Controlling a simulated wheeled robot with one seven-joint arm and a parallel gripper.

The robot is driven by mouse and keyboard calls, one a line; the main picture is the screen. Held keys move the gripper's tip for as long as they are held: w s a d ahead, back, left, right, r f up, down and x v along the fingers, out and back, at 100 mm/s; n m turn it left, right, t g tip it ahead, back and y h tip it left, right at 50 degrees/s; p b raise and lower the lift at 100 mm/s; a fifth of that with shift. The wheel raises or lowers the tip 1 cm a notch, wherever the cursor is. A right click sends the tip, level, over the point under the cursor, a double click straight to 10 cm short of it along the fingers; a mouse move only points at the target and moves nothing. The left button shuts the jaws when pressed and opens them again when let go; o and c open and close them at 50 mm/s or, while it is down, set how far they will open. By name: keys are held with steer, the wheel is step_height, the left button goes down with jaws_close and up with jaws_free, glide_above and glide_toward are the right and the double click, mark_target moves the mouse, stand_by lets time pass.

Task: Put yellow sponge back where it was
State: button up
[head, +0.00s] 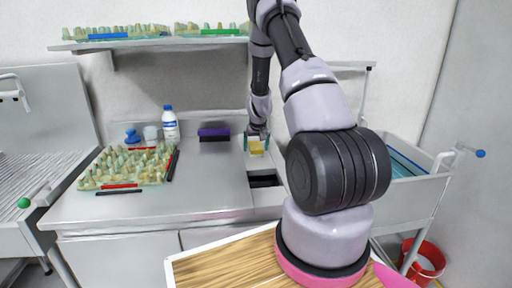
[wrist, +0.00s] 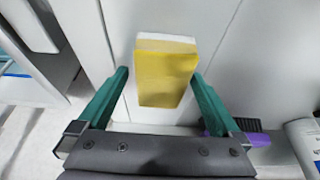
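The yellow sponge (wrist: 167,78) is a block with a pale white strip along its far end. In the wrist view it lies between the two green fingers of my gripper (wrist: 161,72). A narrow gap shows between the sponge and the left finger. The right fingertip looks very close to the sponge or touching it. In the head view the sponge (head: 256,148) shows below my gripper (head: 257,144), between the fingertips, near the back of the counter. The fingers are spread wide around it. Whether the sponge rests on a surface is not clear.
A purple brush (head: 214,133) lies left of my gripper, with a white-blue bottle (head: 170,123) farther left. A dark opening (head: 264,181) is in front of the sponge. A sink (head: 402,165) is at right. The counter's middle is clear.

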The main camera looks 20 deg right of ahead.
steer(key=s+a+r+t+y, duration=0.1)
steer(key=s+a+r, duration=0.35)
steer(key=r, duration=0.65)
steer(key=s+a+r+y, duration=0.1)
steer(key=s+a+r, duration=0.2)
steer(key=s+r, duration=0.5)
steer(key=s+a+r+t, duration=0.1)
steer(key=s+a+r, duration=0.25)
steer(key=r, duration=0.95)
steer(key=s+a+r, duration=0.3)
steer(key=s, duration=0.7)
steer(key=s+a+r+m+t+y, duration=0.1)
steer(key=s+a+r, duration=0.3)
steer(key=s, duration=0.6)
steer(key=shift+r, duration=0.15)
